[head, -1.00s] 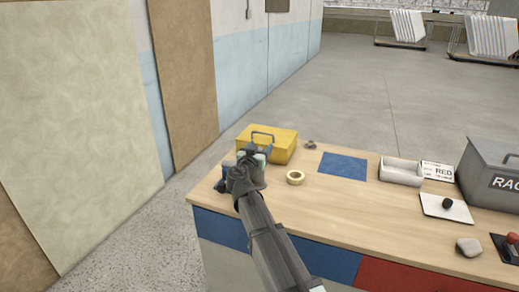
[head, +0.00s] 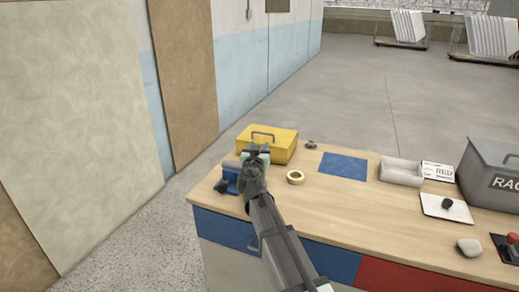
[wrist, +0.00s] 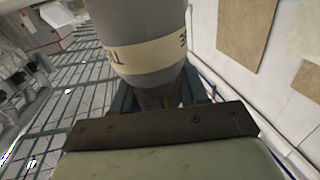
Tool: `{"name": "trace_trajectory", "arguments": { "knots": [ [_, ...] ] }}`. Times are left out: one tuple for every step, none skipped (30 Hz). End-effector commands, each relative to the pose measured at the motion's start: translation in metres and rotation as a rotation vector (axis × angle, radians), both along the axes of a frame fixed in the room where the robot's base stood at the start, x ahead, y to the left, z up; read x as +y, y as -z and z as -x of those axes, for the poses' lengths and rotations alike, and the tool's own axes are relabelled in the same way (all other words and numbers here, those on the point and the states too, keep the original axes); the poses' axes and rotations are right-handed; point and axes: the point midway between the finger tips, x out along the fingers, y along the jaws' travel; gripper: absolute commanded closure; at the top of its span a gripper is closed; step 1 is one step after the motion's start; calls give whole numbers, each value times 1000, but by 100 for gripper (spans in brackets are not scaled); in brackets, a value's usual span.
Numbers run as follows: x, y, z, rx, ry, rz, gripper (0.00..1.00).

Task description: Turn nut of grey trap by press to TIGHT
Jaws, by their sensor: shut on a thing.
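In the wrist view a grey cylindrical part of the trap (wrist: 150,75) rises between my fingers. A cream band (wrist: 150,55) with dark letters, only partly in view, runs round it. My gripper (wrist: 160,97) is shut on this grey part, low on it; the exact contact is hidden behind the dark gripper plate. In the head view my gripper (head: 256,152) is at the left end of the bench, in front of the yellow box. My own wrist hides most of what it holds there, and the nut cannot be told apart from the rest of the trap.
A blue fixture (head: 231,178) with a dark part stands just left of my gripper. The yellow box (head: 277,145) is close behind, and a tape roll (head: 295,178) lies to the right. A blue mat (head: 343,165) and a grey tray (head: 401,172) are farther right. The front middle bench is clear.

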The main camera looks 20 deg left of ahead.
Motion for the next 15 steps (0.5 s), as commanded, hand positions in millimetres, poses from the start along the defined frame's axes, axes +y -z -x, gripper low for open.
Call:
{"name": "trace_trajectory", "arguments": {
  "knots": [
    [-2,1,0,1,-29,0,87],
    [-2,1,0,2,-49,-1,87],
    [-1,1,0,2,-75,0,87],
    [0,1,1,3,-95,0,87],
    [0,1,1,4,-112,1,87],
    [1,2,1,5,-135,1,87],
    [1,2,1,5,-151,0,87],
    [2,2,1,4,-165,1,87],
    [2,2,1,4,-180,0,87],
    [2,1,1,3,-190,0,87],
    [2,1,1,3,-198,-2,87],
    [3,1,1,1,-205,0,87],
    [3,1,2,0,-210,0,87],
    [3,1,2,-1,-214,-2,87],
    [3,1,2,-1,-216,-2,87]
  ]
}}
